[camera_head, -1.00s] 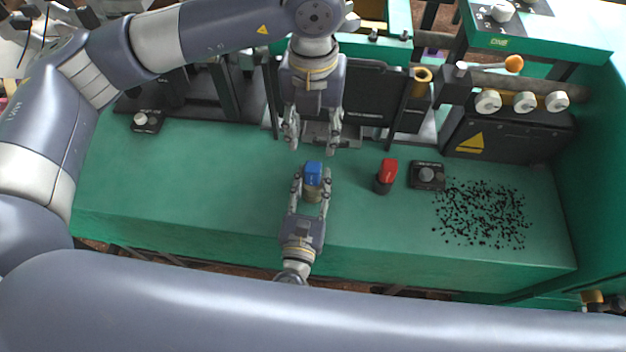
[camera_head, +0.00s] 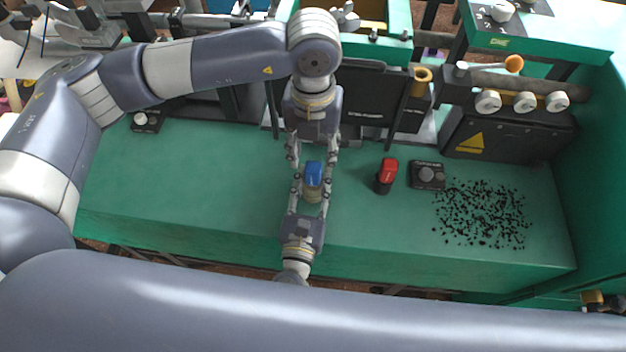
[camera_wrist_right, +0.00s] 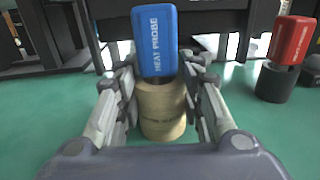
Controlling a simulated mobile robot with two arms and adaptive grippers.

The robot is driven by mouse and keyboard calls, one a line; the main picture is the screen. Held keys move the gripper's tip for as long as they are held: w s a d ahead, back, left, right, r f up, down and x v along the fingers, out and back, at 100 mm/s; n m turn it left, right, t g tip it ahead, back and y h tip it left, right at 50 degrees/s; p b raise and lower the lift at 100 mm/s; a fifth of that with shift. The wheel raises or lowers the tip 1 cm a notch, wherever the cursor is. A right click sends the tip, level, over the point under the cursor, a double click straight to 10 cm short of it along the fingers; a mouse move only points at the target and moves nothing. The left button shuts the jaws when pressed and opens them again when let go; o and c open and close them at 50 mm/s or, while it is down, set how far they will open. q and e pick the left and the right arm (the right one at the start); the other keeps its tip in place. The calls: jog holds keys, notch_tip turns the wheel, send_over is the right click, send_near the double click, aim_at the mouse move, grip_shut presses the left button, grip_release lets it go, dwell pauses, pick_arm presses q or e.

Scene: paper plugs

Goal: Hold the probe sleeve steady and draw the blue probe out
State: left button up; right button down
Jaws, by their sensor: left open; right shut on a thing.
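The blue probe (camera_head: 313,174), lettered "HEAT PROBE" in the right wrist view (camera_wrist_right: 155,41), stands upright in the tan probe sleeve (camera_head: 312,196) on the green bench. The sleeve also shows in the right wrist view (camera_wrist_right: 162,110). My right gripper (camera_head: 311,182) reaches in from the front and is shut on the sleeve, one finger on each side. My left gripper (camera_head: 312,158) comes from behind and above. Its fingers are open, spread to either side of the blue probe's top. I cannot tell whether they touch it.
A red probe (camera_head: 388,170) in a dark sleeve (camera_head: 383,187) stands to the right, with a small knob box (camera_head: 427,175) beside it. Black granules (camera_head: 483,214) lie scattered further right. Dark machine housings line the back. The bench's left part is clear.

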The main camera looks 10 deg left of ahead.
aim_at(313, 166)
pick_arm(q)
jog(key=shift+f, duration=0.1)
jog(key=shift+f, duration=1.9)
grip_shut()
